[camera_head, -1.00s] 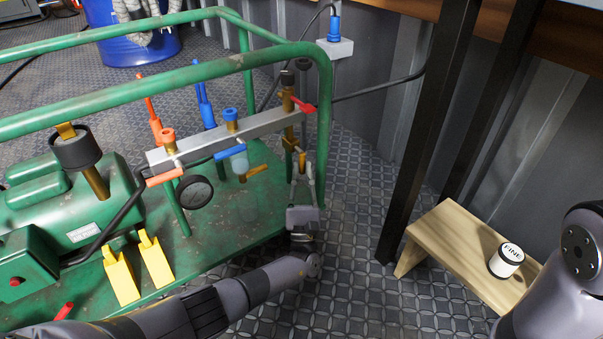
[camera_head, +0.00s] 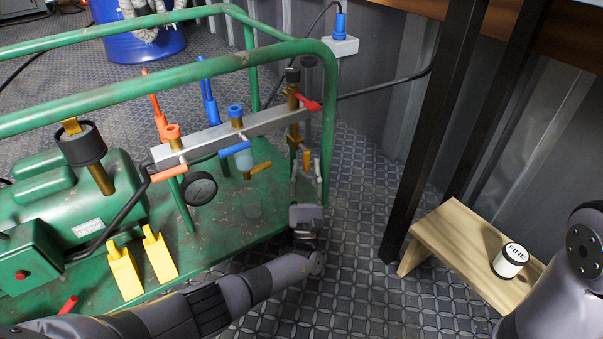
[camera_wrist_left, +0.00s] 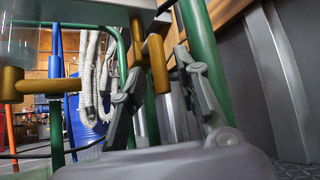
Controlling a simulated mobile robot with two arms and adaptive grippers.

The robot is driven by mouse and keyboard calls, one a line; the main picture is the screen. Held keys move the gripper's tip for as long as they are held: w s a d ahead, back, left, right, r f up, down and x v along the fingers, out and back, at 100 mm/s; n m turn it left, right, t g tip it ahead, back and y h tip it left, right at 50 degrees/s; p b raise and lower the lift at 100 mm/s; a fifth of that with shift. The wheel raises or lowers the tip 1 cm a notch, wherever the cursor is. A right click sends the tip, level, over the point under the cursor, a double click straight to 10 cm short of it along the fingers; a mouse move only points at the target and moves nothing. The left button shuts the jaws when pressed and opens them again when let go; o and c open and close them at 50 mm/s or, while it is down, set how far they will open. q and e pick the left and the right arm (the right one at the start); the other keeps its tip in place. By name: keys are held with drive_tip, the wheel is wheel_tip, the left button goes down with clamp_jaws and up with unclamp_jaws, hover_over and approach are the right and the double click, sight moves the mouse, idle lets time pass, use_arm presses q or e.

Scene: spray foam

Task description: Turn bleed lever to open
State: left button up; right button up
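A small brass lever (camera_head: 306,160) hangs at the lower part of the brass valve (camera_head: 293,128) on the right end of the grey manifold bar. In the left wrist view the brass lever (camera_wrist_left: 158,63) stands upright between my fingers, with a gap on each side. My left gripper (camera_head: 306,176) points up from below with its fingers apart around the lever. It also shows open in the left wrist view (camera_wrist_left: 161,65). I cannot tell whether a finger touches the lever. My right gripper is out of view.
A red lever (camera_head: 308,105) sits above on the same valve. The manifold bar (camera_head: 215,137) carries orange and blue handles and a gauge (camera_head: 200,189). The green frame rail (camera_head: 328,130) stands close to the right of my gripper.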

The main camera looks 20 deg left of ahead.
use_arm(q)
drive_tip(key=shift+s+m+h, duration=0.1)
drive_tip(key=shift+m+h, duration=0.4)
drive_tip(key=s+a+r+m+g+h+p, duration=0.2)
drive_tip(key=s+m+g+h+p, duration=0.3)
drive_tip(key=s+p, duration=0.65)
drive_tip(key=s+a+r+m+g+h+p, duration=0.1)
drive_tip(key=s+m+g+h+p, duration=0.2)
drive_tip(key=s+m+p, duration=0.65)
drive_tip(key=d+r+n+g+h, duration=0.4)
drive_tip(key=r+h, duration=0.5)
drive_tip(key=r, duration=0.3)
drive_tip(key=shift+d+n+b, duration=0.3)
drive_tip(key=shift+d+n, duration=0.35)
drive_tip(key=shift+d, duration=0.2)
